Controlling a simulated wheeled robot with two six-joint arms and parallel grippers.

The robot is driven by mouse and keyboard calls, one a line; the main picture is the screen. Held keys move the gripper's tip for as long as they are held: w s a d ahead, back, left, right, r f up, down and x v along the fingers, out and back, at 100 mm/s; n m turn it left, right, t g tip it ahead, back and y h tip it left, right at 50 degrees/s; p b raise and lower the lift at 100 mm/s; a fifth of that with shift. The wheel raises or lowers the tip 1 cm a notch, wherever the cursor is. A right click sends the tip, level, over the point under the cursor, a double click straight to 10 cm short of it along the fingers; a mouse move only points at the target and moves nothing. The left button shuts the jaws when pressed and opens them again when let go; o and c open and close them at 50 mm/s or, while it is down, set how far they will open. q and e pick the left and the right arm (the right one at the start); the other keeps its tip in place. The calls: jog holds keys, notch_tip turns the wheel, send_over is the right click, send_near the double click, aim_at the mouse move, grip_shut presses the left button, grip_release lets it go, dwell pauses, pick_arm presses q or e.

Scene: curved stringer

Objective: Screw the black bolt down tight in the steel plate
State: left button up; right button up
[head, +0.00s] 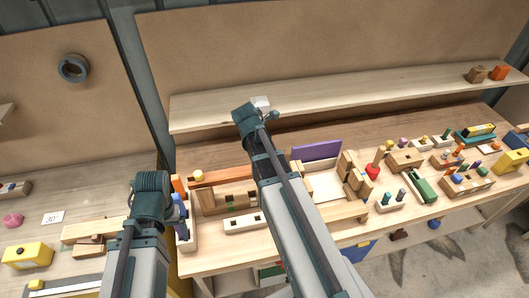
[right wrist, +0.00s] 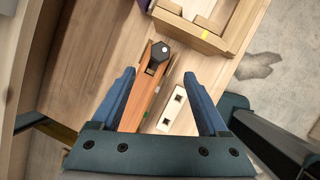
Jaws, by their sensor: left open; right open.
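In the right wrist view, a black hexagonal head (right wrist: 159,52), which looks like the black bolt, shows at the far end of an orange-brown wooden bar (right wrist: 139,99). My right gripper (right wrist: 160,76) is open and empty, its blue fingers on either side of the bar, with the black head just beyond the fingertips. I cannot tell the height gap. The steel plate is not clearly seen, nor how deep the bolt sits. In the head view my right arm hides that spot. My left gripper (head: 181,208) is open at the left end of the workbench; its fingers are hard to make out.
A pale block with dark holes (right wrist: 177,106) lies right of the bar; it also shows in the head view (head: 245,222). A wooden tray (head: 324,182) and several toys crowd the bench's right. A raised shelf (head: 350,92) runs behind. A yellow block (head: 27,255) sits on the left bench.

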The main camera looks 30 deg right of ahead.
jog(key=b+x, duration=0.7)
jog(key=x, duration=0.2)
grip_shut()
